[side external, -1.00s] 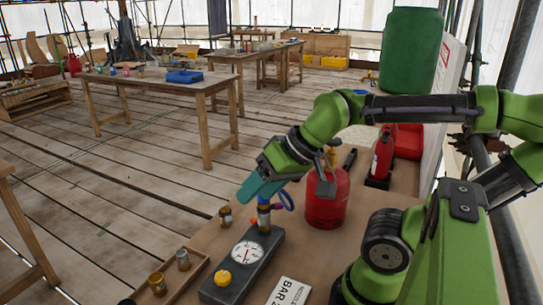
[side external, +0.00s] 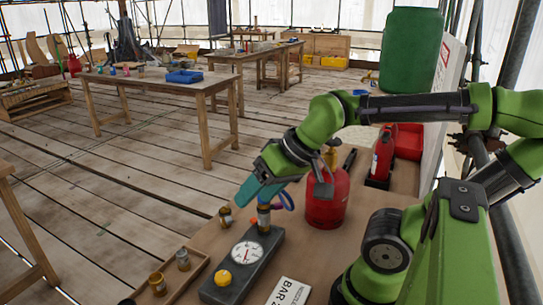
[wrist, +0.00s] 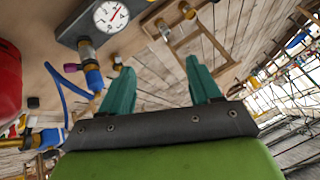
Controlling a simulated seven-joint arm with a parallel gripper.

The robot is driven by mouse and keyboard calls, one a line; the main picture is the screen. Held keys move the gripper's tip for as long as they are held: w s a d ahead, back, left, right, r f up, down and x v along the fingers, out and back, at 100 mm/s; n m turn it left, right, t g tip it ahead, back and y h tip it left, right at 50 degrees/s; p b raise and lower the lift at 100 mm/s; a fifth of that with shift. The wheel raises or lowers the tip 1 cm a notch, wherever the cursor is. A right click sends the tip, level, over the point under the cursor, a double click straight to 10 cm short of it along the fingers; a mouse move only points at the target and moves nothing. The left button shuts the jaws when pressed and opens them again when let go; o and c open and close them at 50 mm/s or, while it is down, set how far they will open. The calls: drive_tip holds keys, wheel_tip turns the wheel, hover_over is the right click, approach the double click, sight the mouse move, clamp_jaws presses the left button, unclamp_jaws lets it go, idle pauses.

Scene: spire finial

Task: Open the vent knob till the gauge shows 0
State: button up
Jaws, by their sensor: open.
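A dark block (side external: 265,262) on the bench carries a round white gauge (side external: 247,251) with a red needle; its figures are too small to read. The gauge also shows at the top of the wrist view (wrist: 111,16). A yellow lobed knob (side external: 222,278) sits on the block's near end, apart from my gripper. A brass and blue fitting (side external: 264,217) stands at the far end; it shows in the wrist view (wrist: 90,68) left of my fingers, with a small yellow part (wrist: 71,68) beside it.
A red cylinder (side external: 326,203) stands right of the block, with a blue hose near it. A wooden tray (side external: 172,278) with brass fittings lies to the left, and a loose fitting (side external: 226,216) stands behind it. A white card (side external: 290,292) lies at the front.

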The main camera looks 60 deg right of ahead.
sight(223, 276)
drive_tip(key=w+a+f+n+g+h, duration=0.1)
drive_tip(key=w+a+f+g+h, duration=0.15)
drive_tip(key=w+a+g, duration=0.4)
drive_tip(key=shift+g+y, duration=0.25)
drive_tip(key=f, duration=1.6)
drive_tip(key=shift+s+d+f, duration=0.15)
drive_tip(key=shift+s+d, duration=0.1)
drive_tip(key=shift+s, duration=0.05)
drive_tip(key=c, duration=1.1)
drive_tip(key=shift+o, duration=0.2)
